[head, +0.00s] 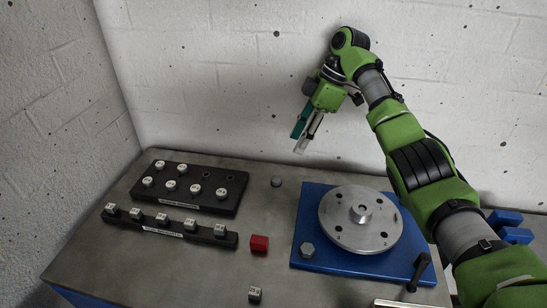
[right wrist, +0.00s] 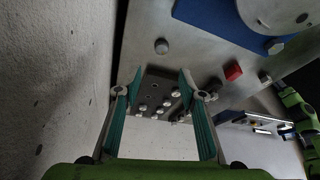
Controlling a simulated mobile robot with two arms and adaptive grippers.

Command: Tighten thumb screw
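A silver rotor disc (head: 354,236) with a raised hub (head: 361,212) lies on a blue base plate (head: 310,210). A grey hex-headed knob (head: 307,249), possibly the thumb screw, is at the plate's near left corner. A second grey knob (head: 277,181) sits on the bare table left of the plate; it also shows in the right wrist view (right wrist: 161,46). My right gripper (head: 299,142) is raised near the back wall, pointing down, apart from everything. The right wrist view shows its fingers (right wrist: 158,84) spread and empty. My left gripper is not in the head view.
A black tray (head: 225,204) with several white-topped weights and a black strip (head: 192,232) with several grey blocks stand at the left. A red block (head: 259,243), a small grey block (head: 255,294) and a black lever (head: 418,272) are nearer. The white wall (head: 230,70) closes the back.

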